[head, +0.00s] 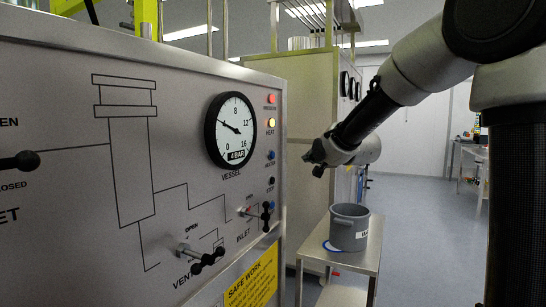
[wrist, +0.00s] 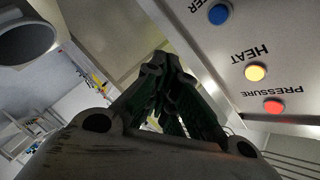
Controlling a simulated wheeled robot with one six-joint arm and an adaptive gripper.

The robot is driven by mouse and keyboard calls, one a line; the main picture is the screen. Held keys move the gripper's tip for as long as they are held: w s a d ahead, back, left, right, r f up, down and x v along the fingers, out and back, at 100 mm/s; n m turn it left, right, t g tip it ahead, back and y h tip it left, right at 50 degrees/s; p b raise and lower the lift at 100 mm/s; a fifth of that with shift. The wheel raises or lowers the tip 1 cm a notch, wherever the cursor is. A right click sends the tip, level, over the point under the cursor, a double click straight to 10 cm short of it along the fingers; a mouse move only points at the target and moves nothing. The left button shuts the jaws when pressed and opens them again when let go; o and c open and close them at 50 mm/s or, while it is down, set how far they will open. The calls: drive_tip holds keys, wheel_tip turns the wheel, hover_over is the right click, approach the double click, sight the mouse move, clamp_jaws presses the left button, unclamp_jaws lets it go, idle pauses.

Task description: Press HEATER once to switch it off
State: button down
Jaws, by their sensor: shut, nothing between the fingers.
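The blue HEATER button (head: 271,155) is on the right edge of the grey panel, below the HEAT lamp (head: 271,122) and above a dark STOP button (head: 271,181). In the wrist view the blue button (wrist: 220,13) is at the top, its label upside down and partly cut off. The HEAT lamp (wrist: 256,72) is bright yellow. My gripper (head: 308,157) is shut and empty, right of the panel at about the button's height in the head view. Its fingers (wrist: 163,75) are apart from the button in the wrist view.
The red PRESSURE lamp (head: 271,99) is above HEAT. A VESSEL gauge (head: 230,129) is to the left. Black valve handles (head: 207,260) stick out low on the panel. A grey pot (head: 349,228) stands on a small metal table (head: 365,255). The floor at right is clear.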

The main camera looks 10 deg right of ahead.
sight(273, 155)
drive_tip(key=shift+a, duration=0.1)
drive_tip(key=w+a, duration=0.5)
drive_tip(key=a, duration=0.2)
idle(0.5)
drive_tip(key=shift+w, duration=0.1)
idle(1.3)
drive_tip(key=shift+w+a, duration=0.2)
drive_tip(key=shift+a, duration=0.1)
drive_tip(key=shift+w+a, duration=0.25)
drive_tip(key=shift+a, duration=0.1)
idle(0.6)
idle(0.4)
drive_tip(key=shift+s+d, duration=0.5)
drive_tip(key=shift+d, duration=0.2)
